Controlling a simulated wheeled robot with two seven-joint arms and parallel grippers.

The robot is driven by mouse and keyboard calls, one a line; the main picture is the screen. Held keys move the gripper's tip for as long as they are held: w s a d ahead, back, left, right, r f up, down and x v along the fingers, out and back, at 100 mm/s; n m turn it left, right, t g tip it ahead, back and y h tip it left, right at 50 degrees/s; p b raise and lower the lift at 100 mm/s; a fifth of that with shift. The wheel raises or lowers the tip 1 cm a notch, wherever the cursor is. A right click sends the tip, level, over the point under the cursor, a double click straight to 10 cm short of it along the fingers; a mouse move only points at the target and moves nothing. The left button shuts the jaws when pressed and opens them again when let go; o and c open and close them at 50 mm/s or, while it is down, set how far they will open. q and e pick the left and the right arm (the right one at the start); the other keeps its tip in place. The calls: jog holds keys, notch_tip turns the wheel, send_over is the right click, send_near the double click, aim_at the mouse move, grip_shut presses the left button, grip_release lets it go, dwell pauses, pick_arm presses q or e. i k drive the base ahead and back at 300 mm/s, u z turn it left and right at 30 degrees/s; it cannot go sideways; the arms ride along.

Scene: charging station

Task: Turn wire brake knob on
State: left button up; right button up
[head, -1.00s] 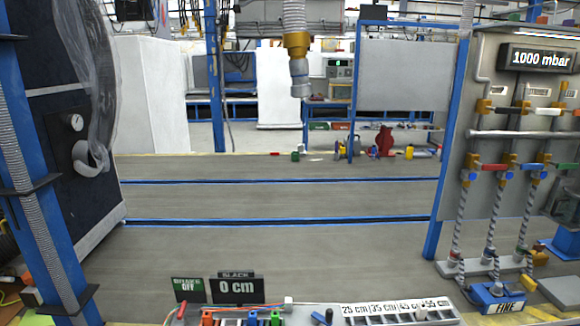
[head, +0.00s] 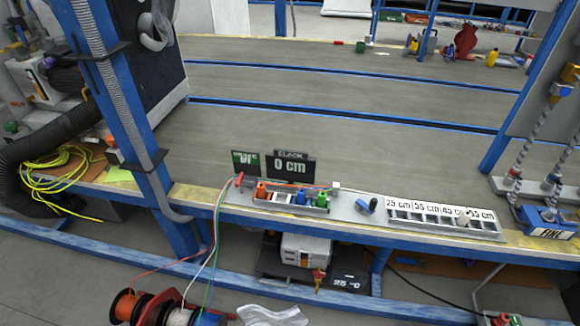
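A small red part (head: 239,179) sits at the panel's left end, where thin wires run down. I cannot tell for sure which of these is the wire brake knob. Neither of my grippers is in view.
Coloured connectors (head: 290,197) sit at the panel's left, and slots labelled in cm (head: 440,218) at its right. A blue post (head: 125,130) rises at left. Wire spools (head: 160,308) are below the bench edge. The grey bench top (head: 330,120) behind is clear.

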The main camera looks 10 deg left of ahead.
aim_at(238, 184)
jog(key=u, duration=0.45)
jog(key=k, duration=0.5)
jog(key=z, duration=0.15)
jog(key=i, duration=1.25)
jog(key=u, duration=0.75)
